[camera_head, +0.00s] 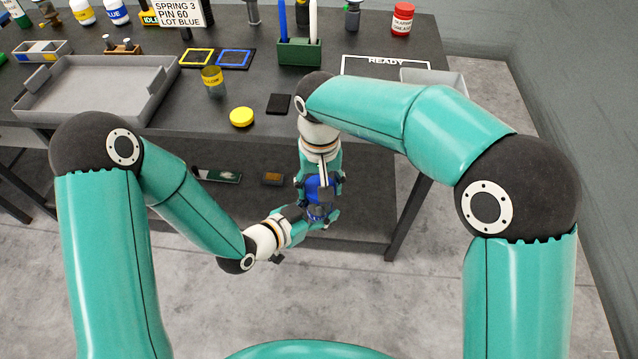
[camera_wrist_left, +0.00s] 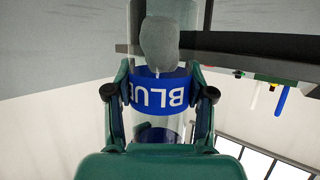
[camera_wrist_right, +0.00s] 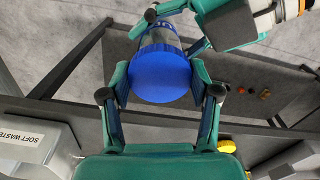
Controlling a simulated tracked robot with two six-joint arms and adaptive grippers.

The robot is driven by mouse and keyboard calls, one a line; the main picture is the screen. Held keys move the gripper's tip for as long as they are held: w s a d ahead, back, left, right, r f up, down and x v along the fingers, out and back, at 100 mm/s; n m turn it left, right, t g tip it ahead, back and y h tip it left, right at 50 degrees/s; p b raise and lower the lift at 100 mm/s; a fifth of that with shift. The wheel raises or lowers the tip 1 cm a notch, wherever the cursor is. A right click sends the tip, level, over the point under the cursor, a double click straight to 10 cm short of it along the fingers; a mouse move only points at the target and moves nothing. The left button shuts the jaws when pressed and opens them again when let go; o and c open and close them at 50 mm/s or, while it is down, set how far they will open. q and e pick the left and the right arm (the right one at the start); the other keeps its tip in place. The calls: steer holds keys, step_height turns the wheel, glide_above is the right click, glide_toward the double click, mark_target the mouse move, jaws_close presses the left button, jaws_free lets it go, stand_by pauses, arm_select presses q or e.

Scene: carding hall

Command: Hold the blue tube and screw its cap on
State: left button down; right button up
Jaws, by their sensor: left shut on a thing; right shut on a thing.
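The blue tube (camera_wrist_left: 185,75) is clear, with a blue band lettered BLUE and a grey lump inside. My left gripper (camera_head: 312,220) is shut on it around the band, in front of the table. The left wrist view shows a finger on each side of the tube (camera_wrist_left: 158,98). The blue cap (camera_wrist_right: 161,74) is between the fingers of my right gripper (camera_wrist_right: 160,95), which is shut on it. The cap sits at the tube's end, in line with it. Whether its thread is engaged cannot be told. In the head view the grippers partly hide the cap (camera_head: 319,188).
On the dark table stand a yellow-banded tube (camera_head: 213,84), a yellow cap (camera_head: 241,117), a dark pad (camera_head: 278,104), a grey tray (camera_head: 40,103), a green pen holder (camera_head: 299,54) and a white bin (camera_head: 458,86). A lower shelf (camera_head: 370,215) lies behind my grippers.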

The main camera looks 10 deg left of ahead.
steer(key=o, duration=1.3)
steer(key=shift+r, duration=2.25)
steer(key=shift+c, duration=0.4)
